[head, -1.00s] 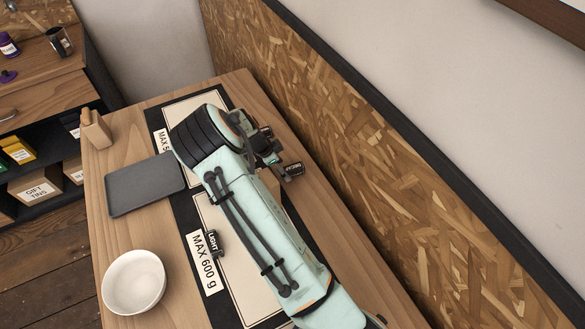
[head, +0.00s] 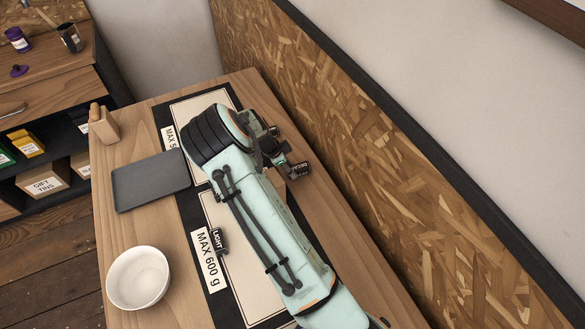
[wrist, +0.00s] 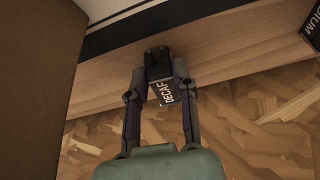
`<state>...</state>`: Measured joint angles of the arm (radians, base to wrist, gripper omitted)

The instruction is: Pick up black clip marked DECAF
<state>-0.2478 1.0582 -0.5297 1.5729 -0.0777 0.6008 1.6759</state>
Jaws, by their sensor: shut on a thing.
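The black clip marked DECAF (wrist: 165,92) is between the fingers of my gripper (wrist: 161,76) in the wrist view. The fingers are shut on it from both sides, and its white lettering reads sideways. I cannot tell whether it touches the wooden table or hangs just above it.
A LIGHT clip (head: 219,241), grey tray (head: 150,181) and white bowl (head: 138,278) lie left. A chipboard wall (head: 370,150) borders the table's right side.

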